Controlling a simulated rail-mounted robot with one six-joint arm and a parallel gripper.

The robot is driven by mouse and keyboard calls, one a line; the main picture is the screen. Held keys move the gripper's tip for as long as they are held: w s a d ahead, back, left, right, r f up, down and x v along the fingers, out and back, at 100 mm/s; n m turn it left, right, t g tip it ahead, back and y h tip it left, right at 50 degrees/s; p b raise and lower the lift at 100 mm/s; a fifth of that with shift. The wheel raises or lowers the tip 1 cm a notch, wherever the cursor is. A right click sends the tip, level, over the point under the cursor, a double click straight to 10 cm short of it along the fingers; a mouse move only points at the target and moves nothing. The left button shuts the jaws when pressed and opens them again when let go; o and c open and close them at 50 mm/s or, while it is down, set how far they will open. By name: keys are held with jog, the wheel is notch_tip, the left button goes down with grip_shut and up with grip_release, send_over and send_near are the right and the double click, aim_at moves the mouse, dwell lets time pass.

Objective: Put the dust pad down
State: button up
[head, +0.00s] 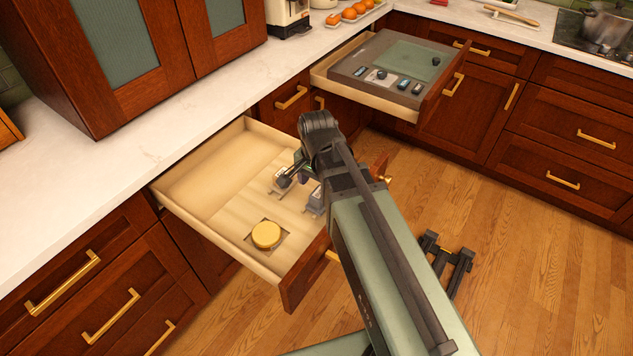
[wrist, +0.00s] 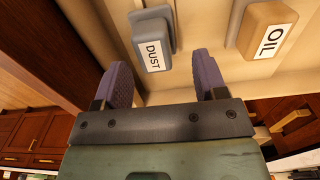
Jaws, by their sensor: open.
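The dust pad (wrist: 153,52) is a grey block with a white "DUST" label. In the wrist view it rests against the pale drawer surface, just beyond the gap between my fingers. My gripper (wrist: 162,68) is open, its two purple fingers apart with nothing visibly held between them. In the head view my gripper (head: 287,180) is low inside the open drawer (head: 190,192), partly hidden by my arm. Small grey-and-white items sit there close to it; I cannot tell which is the dust pad.
A tan pad labelled "OIL" (wrist: 269,30) lies to the right of the dust pad. A round yellow item (head: 266,234) sits near the drawer's front. A second open drawer (head: 390,72) holds a grey panel. The drawer's left part is bare.

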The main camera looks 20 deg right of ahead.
aim_at(317, 192)
notch_tip(317, 192, up, 7)
jog(key=p, duration=0.5)
jog(key=s+n, duration=0.6)
jog(key=n, duration=0.4)
jog(key=shift+s+r, duration=0.2)
jog(key=shift+d, duration=0.1)
jog(key=o, duration=0.4)
jog(key=shift+w, duration=0.1)
